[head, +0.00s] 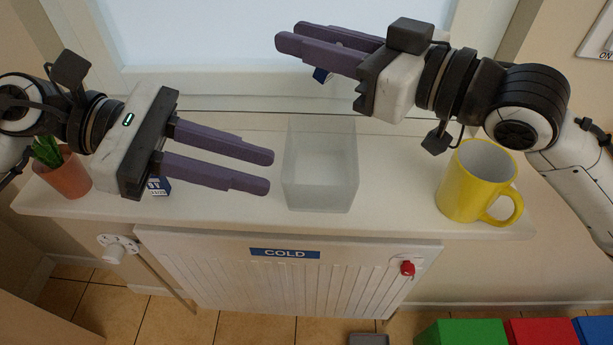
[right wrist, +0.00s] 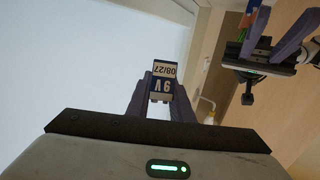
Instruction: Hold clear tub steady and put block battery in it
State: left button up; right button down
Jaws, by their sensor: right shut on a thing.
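The clear tub (head: 320,190) stands upright on the white sill, and I see nothing inside it.
A yellow mug (head: 466,185) stands right of the tub. A potted plant (head: 66,175) is at the left end of the sill (head: 240,212). A small blue-and-white item (head: 159,186) is partly hidden under my left gripper. A window is behind; a radiator (head: 285,280) is below.

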aim_at(310, 185)
pick_arm(q)
jog(key=x, duration=0.9)
jog(key=shift+c, duration=0.2)
grip_shut()
